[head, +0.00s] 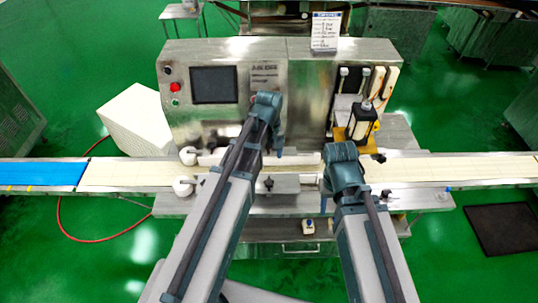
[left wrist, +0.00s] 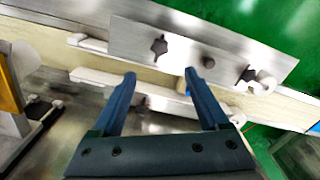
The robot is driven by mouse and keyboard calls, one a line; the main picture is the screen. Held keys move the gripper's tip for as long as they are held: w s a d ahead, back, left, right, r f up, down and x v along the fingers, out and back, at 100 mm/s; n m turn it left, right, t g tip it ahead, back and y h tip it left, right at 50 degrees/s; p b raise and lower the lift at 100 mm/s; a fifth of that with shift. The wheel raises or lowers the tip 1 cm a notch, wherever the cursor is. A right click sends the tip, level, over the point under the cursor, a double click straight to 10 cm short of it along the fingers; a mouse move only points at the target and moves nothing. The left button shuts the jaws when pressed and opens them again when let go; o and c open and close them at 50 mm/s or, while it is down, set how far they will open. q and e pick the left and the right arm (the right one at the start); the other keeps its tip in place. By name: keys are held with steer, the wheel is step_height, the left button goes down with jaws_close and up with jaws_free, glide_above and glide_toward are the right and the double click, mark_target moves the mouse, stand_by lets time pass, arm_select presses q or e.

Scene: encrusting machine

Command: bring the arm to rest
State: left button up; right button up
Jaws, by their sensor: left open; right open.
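My left arm reaches up from the bottom of the head view, and its gripper (head: 280,148) hangs in front of the machine's steel face, above the conveyor. In the left wrist view my left gripper (left wrist: 160,78) has its two blue-grey fingers apart, with nothing between them; a steel guide plate and a pale belt lie beyond. My right arm reaches in from the lower right. Its gripper (head: 323,201) is mostly hidden under the wrist, near the conveyor's front edge; no held thing shows there.
The encrusting machine (head: 222,125) has a dark screen (head: 214,85) and a red button (head: 175,87). The pale conveyor belt (head: 460,167) crosses the view, with a blue section (head: 40,174) at left. A white box (head: 137,120) stands behind. A black mat (head: 503,228) lies on the green floor.

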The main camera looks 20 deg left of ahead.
stand_by(0.4)
arm_select(q)
steer(key=s+d+f+m+b, duration=0.2)
steer(key=s+d+m, duration=0.3)
steer(key=s, duration=0.2)
steer(key=s+d+f+m+y+b, duration=0.1)
steer(key=s+d+f+m+b, duration=0.1)
steer(key=s+d+m, duration=0.3)
steer(key=shift+s+d+f+m+b, duration=0.2)
steer(key=shift+s+f+m+b, duration=0.25)
steer(key=shift+s+m, duration=0.4)
